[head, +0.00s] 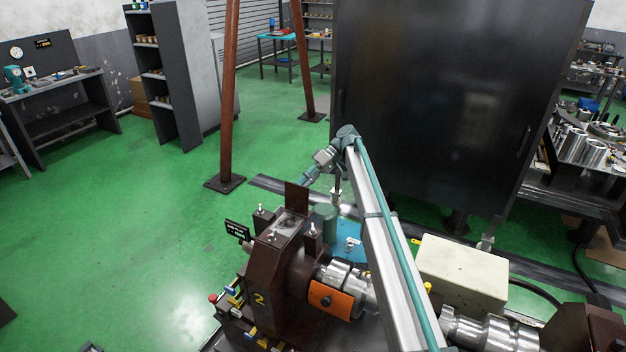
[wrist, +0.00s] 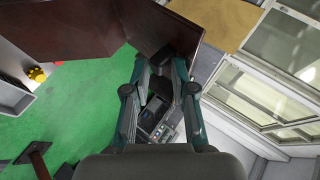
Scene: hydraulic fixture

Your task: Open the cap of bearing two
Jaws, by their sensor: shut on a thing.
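The bearing two housing (head: 273,285) is a dark brown block with a yellow "2" on its front, at the lower middle of the head view. Its cap (head: 297,198) is a brown plate that stands about upright at the back of the housing, and the top opening (head: 289,222) shows. My gripper (head: 303,184) is at the upper edge of the cap. In the wrist view my gripper (wrist: 160,68) has its fingers close together on a brown plate (wrist: 170,35), which looks like the cap. The exact contact is partly hidden by the fingers.
A steel shaft with an orange part (head: 331,299) runs right from the housing. A pale box (head: 462,272) stands at the right. A large black cabinet (head: 430,100) is behind my arm, and a brown post (head: 229,90) stands at the left.

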